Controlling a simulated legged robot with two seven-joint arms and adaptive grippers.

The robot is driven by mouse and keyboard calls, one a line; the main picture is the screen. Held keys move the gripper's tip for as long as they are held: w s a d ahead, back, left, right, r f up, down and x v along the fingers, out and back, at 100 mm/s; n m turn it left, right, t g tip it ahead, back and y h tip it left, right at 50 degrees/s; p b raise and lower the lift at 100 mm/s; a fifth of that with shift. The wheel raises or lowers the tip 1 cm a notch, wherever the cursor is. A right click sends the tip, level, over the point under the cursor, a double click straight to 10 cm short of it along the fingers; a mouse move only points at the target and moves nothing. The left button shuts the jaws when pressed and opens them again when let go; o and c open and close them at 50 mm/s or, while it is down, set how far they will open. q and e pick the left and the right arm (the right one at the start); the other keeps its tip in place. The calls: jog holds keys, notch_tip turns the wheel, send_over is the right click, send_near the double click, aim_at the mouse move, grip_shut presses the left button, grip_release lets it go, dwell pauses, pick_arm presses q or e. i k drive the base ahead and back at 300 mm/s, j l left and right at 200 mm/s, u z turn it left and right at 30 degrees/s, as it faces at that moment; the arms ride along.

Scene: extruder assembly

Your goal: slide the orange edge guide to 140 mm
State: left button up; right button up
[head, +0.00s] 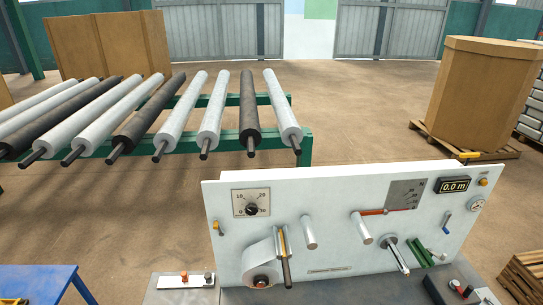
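A pale machine panel (340,240) stands in front of me. A white roll (260,258) is mounted at its lower left. Beside the roll's right edge is a narrow upright orange-yellow piece (281,240), which looks like the edge guide. A dark bar (287,272) hangs just below and beside it. A millimetre scale for the guide is too small to make out, so I cannot read its position. Neither of my grippers is in view.
The panel carries a dial (252,203), a display (453,185) reading 0.0 m, a red pointer arm (372,212) and two pale rollers (309,232). A roller conveyor (305,148) stands behind at left. A blue table (40,282) is at lower left. A large carton (485,95) stands at back right.

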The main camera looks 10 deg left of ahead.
aim_at(184, 275)
jog(key=u, duration=1.3)
